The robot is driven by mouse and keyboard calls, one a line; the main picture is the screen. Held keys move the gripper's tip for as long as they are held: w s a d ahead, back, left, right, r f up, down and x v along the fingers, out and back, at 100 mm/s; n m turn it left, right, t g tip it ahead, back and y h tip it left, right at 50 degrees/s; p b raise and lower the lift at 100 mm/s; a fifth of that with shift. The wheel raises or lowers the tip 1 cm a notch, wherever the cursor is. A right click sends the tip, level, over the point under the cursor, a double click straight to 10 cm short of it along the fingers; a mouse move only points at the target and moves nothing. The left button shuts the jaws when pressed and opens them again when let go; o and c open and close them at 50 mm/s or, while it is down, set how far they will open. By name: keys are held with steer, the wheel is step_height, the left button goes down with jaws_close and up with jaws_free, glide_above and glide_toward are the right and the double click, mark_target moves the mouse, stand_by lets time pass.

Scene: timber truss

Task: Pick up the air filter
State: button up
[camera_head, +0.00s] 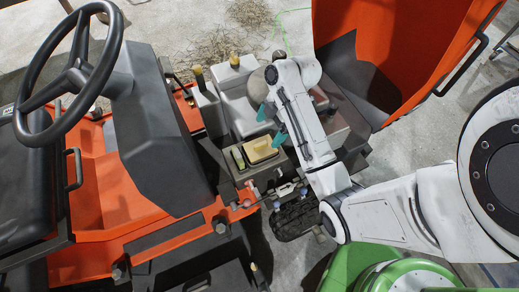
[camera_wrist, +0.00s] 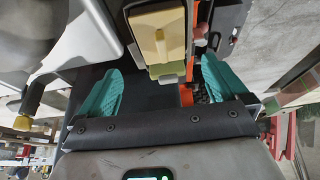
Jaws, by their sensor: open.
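The air filter appears to be the pale yellow block (camera_head: 262,149) sitting in a dark open housing (camera_head: 268,170) on the orange machine. In the wrist view the yellow block (camera_wrist: 158,42) is at the top centre, with a raised ridge along it. My gripper (camera_head: 273,125) has teal fingers spread apart and empty, a little beyond the block in the head view. In the wrist view my gripper (camera_wrist: 160,70) points towards the block, which lies between the lines of the two fingers. No contact with the block shows.
A steering wheel (camera_head: 75,68) and dark console (camera_head: 150,130) stand left. Yellow-topped levers (camera_head: 199,80) rise behind the housing. A raised orange hood (camera_head: 405,45) is at the upper right. A small green and yellow part (camera_head: 238,157) sits beside the block. Concrete floor shows behind.

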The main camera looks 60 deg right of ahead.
mark_target(261, 144)
steer(key=x, duration=0.3)
steer(key=shift+d, duration=0.1)
steer(key=shift+a+x, duration=0.2)
steer(key=shift+x, duration=2.45)
steer(key=shift+s, duration=0.1)
steer(key=shift+r, duration=0.1)
steer(key=shift+c, duration=0.3)
steer(key=c, duration=1)
steer(key=shift+o, duration=0.2)
steer(key=shift+r, duration=0.1)
